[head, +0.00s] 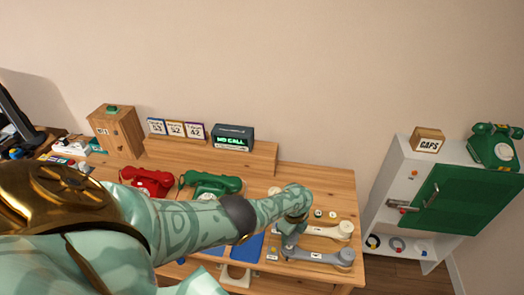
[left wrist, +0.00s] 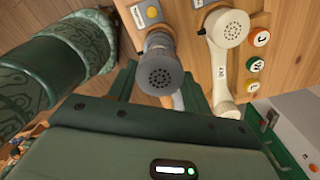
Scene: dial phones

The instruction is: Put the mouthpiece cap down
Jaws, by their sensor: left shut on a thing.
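My left gripper (head: 293,232) hangs over the right part of the wooden desk, above the left end of the grey handset (head: 330,258). In the left wrist view, its dark green fingers (left wrist: 160,90) are shut on a dark grey round piece with holes, which looks like the mouthpiece cap (left wrist: 158,80). The cap overlaps the grey handset (left wrist: 158,42) behind it; I cannot tell whether they touch. A cream handset (head: 330,230) lies alongside, and it shows in the left wrist view (left wrist: 218,60) with its perforated end. My right gripper is not in view.
Small round lettered discs (left wrist: 258,38) lie behind the cream handset. Red (head: 150,181) and green (head: 210,184) phones stand further left. A blue mat (head: 247,248) lies left of the handsets. A white cabinet (head: 390,190) with a green door stands right of the desk.

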